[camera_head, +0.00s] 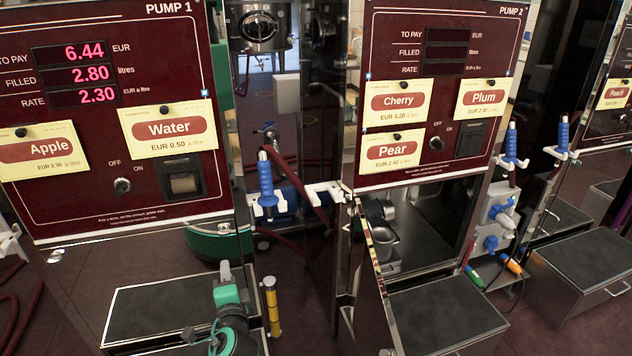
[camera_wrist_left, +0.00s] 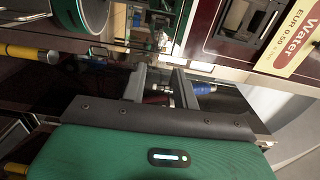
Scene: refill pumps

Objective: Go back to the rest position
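My left gripper (camera_head: 224,272), with its green body, is low in front of Pump 1 (camera_head: 75,145), above the dark-topped box (camera_head: 150,300). In the left wrist view its two grey fingers (camera_wrist_left: 160,80) stand apart. No held object shows between them. The blue nozzle (camera_head: 266,185) hangs in the white holder at the right side of Pump 1. A blue grip (camera_wrist_left: 204,88) also shows beyond the fingers in the left wrist view. My right gripper is in neither view.
Pump 1's display (camera_head: 83,73) is lit; Pump 2's display (camera_head: 447,52) is dark. A yellow post (camera_head: 271,305) stands close to the right of my left gripper. Boxes (camera_head: 440,310) stand below the pumps. Another blue nozzle (camera_head: 510,142) hangs right of Pump 2.

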